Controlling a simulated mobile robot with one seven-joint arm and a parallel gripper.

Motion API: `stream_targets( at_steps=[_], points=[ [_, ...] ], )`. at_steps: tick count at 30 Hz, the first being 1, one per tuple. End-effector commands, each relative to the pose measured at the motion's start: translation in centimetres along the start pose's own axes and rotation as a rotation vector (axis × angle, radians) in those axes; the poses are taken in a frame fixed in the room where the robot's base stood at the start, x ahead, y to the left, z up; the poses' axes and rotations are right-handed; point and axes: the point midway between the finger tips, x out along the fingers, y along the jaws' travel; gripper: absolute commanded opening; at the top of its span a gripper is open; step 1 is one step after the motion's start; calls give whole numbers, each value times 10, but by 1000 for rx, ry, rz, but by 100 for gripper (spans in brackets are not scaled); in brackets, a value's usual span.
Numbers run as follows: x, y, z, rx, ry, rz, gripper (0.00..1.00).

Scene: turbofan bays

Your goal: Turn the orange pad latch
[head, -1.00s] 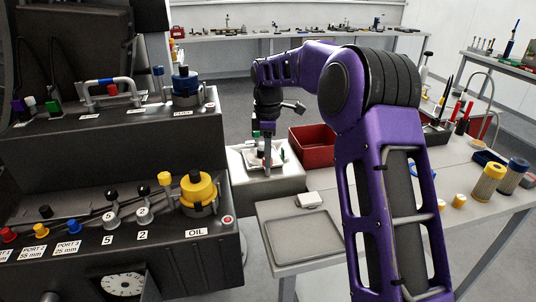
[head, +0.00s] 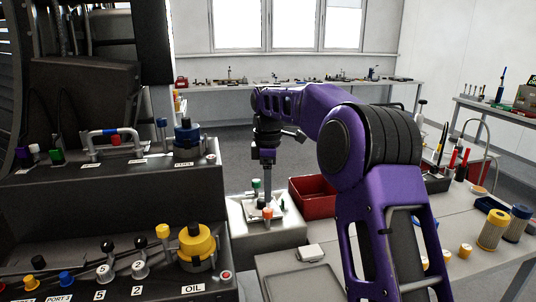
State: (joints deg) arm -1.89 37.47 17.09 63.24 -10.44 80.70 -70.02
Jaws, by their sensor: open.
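A small orange piece (head: 267,212), which may be the orange pad latch, shows low on the white block (head: 240,236) in the middle of the head view. It is too small to tell its turn. My gripper (head: 267,174) points straight down over the block. It is open, but its fingertips are hard to make out against a grey upright part. A green-topped post (head: 256,185) stands just left of it. I cannot tell whether the fingers touch anything.
A red bin (head: 308,205) stands right behind the block. The black bay panel with the yellow OIL cap (head: 197,242) is close on the left. A grey table (head: 470,225) with yellow and blue cylinders is on the right.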

Motion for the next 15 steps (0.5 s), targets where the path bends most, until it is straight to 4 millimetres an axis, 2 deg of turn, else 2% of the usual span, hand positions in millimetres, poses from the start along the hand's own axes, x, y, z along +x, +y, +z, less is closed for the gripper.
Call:
stream_targets(
  at_steps=[1, 6, 10, 15],
  points=[
    [-14, 1, -1, -1, 2, 5, 65],
    [-56, 1, -1, -2, 2, 4, 65],
    [-81, 1, 0, -1, 1, 4, 65],
    [-99, 1, -1, -1, 0, 1, 65]
  ],
)
